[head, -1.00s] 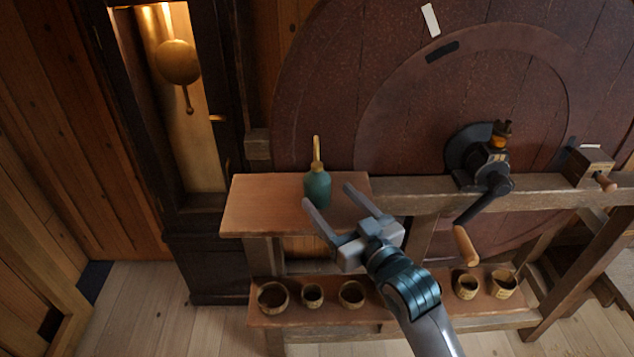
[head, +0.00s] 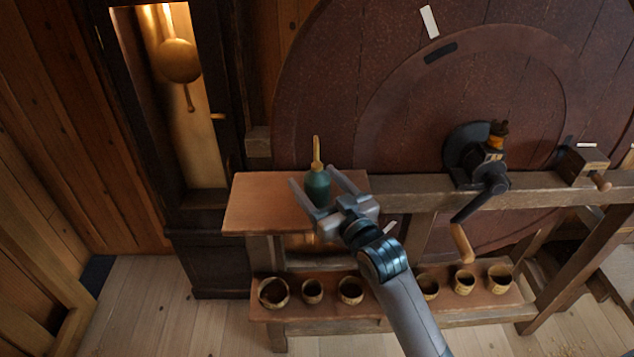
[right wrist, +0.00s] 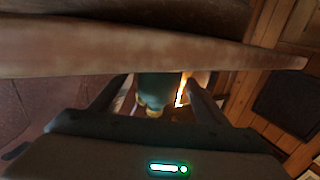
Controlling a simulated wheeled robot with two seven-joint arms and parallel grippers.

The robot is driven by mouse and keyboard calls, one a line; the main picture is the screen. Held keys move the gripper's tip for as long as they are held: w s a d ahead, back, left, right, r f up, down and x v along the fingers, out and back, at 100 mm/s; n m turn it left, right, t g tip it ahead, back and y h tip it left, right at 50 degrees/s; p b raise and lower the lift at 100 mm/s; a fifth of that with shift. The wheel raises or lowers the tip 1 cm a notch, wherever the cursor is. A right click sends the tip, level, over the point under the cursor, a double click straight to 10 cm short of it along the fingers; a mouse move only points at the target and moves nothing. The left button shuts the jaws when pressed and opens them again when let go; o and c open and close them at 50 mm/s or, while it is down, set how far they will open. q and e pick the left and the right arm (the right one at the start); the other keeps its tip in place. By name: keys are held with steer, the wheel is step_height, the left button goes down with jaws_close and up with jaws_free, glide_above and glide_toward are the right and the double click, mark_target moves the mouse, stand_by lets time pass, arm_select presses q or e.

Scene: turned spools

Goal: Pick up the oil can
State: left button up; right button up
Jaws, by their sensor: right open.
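The oil can (head: 317,187) is dark green with a tan spout and stands upright on the wooden shelf (head: 262,205). My right gripper (head: 312,176) is open, with one finger on each side of the can's body in the head view. In the right wrist view the green can (right wrist: 157,88) shows between the two fingers of the gripper (right wrist: 158,85). I cannot tell whether either finger touches it. The can's lower part is partly hidden by the gripper in the head view. My left gripper is not in view.
Several small wooden cups (head: 312,291) stand on the lower shelf. A large dark wheel (head: 330,90) rises behind, with a crank handle (head: 463,243) to the right. A tall clock case (head: 205,240) stands at the left. The upper shelf is bare left of the can.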

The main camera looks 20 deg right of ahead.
steer(key=w, duration=0.1)
steer(key=w+p, duration=0.1)
steer(key=w, duration=0.1)
steer(key=shift+a+r, duration=0.15)
steer(key=shift+a, duration=0.05)
steer(key=shift+w+a+p, duration=0.1)
steer(key=shift+w+p, duration=0.25)
steer(key=shift+w, duration=0.3)
steer(key=shift+c, duration=0.4)
steer(key=c, duration=1.1)
steer(key=shift+c, duration=0.2)
